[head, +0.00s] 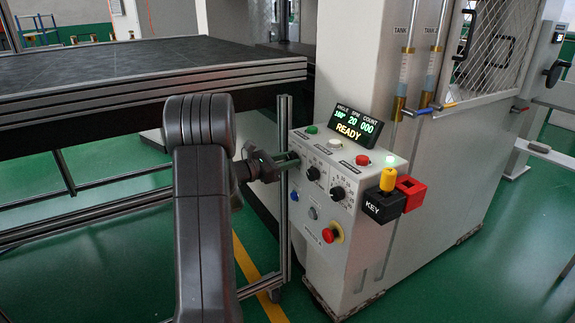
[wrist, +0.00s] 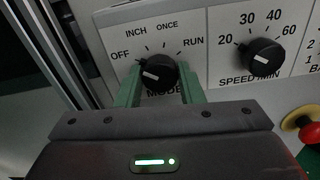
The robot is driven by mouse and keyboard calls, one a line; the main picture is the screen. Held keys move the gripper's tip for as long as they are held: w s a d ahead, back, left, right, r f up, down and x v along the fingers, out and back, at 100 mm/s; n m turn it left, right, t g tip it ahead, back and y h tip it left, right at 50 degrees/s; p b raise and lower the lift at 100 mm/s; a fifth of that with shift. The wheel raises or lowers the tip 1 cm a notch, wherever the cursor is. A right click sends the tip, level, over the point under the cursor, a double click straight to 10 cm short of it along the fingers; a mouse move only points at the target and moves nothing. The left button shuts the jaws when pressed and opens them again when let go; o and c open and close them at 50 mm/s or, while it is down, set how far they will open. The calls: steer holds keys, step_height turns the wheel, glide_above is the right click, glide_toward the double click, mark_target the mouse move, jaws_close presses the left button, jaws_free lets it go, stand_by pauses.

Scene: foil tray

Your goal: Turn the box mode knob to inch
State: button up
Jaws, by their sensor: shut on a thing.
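The mode knob (wrist: 158,72) is black with a white line, on a panel plate marked OFF, INCH, ONCE and RUN. Its pointer end faces up and left, toward OFF. My gripper (wrist: 160,88) has its two green fingers on either side of the knob, shut on it. In the head view my gripper (head: 288,162) reaches the left part of the control box (head: 325,235) front and hides the mode knob there.
The speed knob (wrist: 262,58) sits close to the right of the mode knob. A red emergency button (head: 331,235) is lower on the box. A key block (head: 384,206) juts out at right. A dark-topped table (head: 150,78) stands at left.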

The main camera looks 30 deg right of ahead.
steer(key=m+b, duration=0.6)
steer(key=b, duration=0.3)
steer(key=shift+f+m+b, duration=0.15)
steer(key=shift+m+b, duration=0.15)
steer(key=shift+b, duration=0.05)
steer(key=o, duration=1)
steer(key=s+a+p, duration=0.1)
steer(key=a, duration=1.3)
steer(key=shift+d, duration=0.1)
steer(key=d, duration=0.9)
steer(key=w+d+b, duration=0.1)
steer(key=d, duration=0.3)
steer(key=shift+d, duration=0.4)
